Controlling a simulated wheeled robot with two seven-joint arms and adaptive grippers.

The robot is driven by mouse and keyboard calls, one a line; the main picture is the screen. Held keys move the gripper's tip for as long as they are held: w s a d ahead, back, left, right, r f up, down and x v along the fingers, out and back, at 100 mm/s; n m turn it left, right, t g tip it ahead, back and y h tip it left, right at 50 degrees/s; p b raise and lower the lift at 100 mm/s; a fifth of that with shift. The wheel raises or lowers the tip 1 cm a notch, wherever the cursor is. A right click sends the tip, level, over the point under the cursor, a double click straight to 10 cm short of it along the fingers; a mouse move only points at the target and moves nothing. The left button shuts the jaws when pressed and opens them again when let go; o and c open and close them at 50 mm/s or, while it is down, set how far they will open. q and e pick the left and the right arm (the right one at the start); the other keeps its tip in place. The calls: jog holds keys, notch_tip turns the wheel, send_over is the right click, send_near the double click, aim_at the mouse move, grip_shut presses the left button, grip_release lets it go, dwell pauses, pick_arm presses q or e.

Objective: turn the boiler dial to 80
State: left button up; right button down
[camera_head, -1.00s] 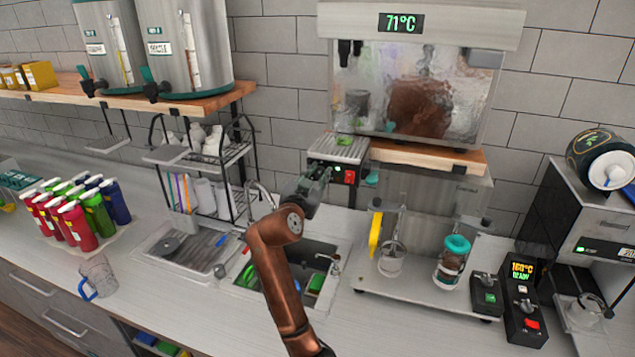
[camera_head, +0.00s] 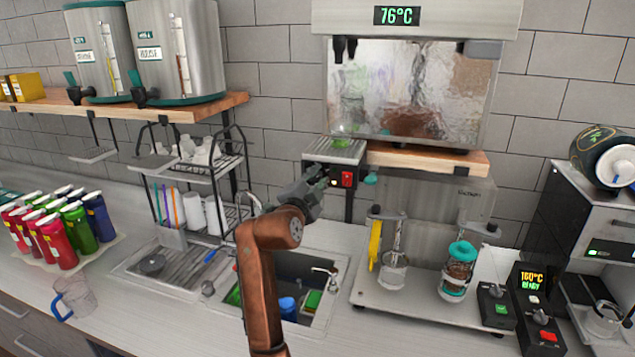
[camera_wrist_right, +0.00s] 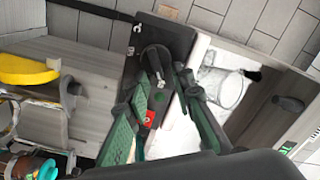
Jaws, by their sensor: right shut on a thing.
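The boiler (camera_head: 410,90) is a steel tank on a wooden shelf. Its green display (camera_head: 397,16) reads 76°C.
A sink (camera_head: 330,270) and a cup rack (camera_head: 215,165) lie below and left of the boiler. A sealer stand (camera_head: 400,300) with a yellow handle (camera_head: 375,245) is to the right. A small unit (camera_head: 533,290) reads 160°C.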

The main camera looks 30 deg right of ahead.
jog(key=shift+w+f, duration=0.1)
jog(key=shift+f, duration=0.1)
dwell(0.4)
jog(key=c, duration=1.7)
grip_release()
jog(key=shift+a, duration=0.1)
jog(key=shift+o, duration=0.2)
jog(key=shift+r, duration=0.1)
jog(key=v, duration=1.2)
